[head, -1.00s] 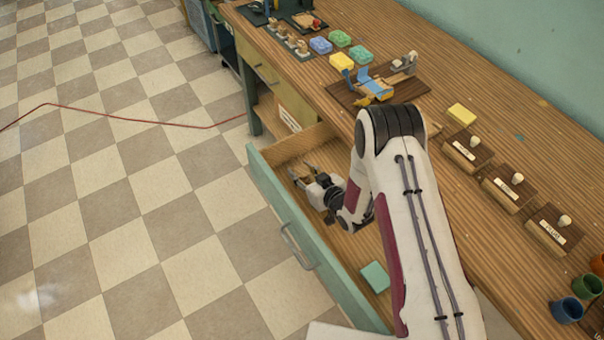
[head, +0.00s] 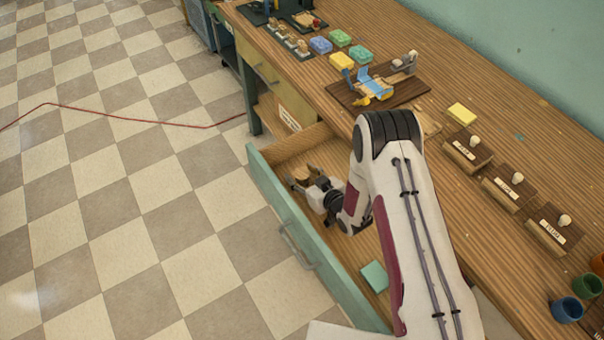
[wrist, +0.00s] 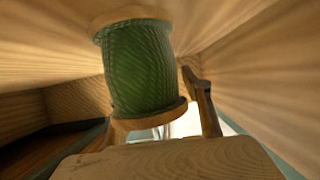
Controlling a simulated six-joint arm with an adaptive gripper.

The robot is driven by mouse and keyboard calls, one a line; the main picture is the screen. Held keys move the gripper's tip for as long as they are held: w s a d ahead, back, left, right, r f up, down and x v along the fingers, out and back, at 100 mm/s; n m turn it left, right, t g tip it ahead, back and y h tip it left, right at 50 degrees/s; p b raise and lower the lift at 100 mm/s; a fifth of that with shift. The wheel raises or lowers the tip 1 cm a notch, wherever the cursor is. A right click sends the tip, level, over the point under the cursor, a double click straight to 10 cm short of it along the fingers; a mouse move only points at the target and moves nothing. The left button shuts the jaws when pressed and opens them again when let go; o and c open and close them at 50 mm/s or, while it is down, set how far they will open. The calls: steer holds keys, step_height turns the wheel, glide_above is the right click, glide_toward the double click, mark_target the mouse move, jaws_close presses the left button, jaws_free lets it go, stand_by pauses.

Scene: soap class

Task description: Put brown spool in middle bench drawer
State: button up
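The spool stands between my gripper's fingers inside the open drawer. In the wrist view it is a spool with green winding (wrist: 140,68) and pale wooden end discs; I see no brown winding. In the head view only its tan end disc (head: 302,172) shows. My gripper (head: 303,178) is low in the drawer's far part, its fingers apart. In the wrist view one finger (wrist: 203,103) stands to the right of the spool with a gap; the other is not clear. The open drawer (head: 292,215) has a teal front and wooden floor, and the spool's end appears to meet that floor.
A teal block (head: 374,277) lies in the drawer's near part. The workbench (head: 455,80) above holds sponges, a wooden board with a blue and yellow tool, labelled knobbed blocks and cups. My arm crosses the bench edge. A red cable (head: 130,119) lies on the floor.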

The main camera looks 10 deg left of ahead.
steer(key=shift+r, duration=0.2)
steer(key=shift+v, duration=6)
steer(key=shift+w+r, duration=0.1)
steer(key=shift+w, duration=0.05)
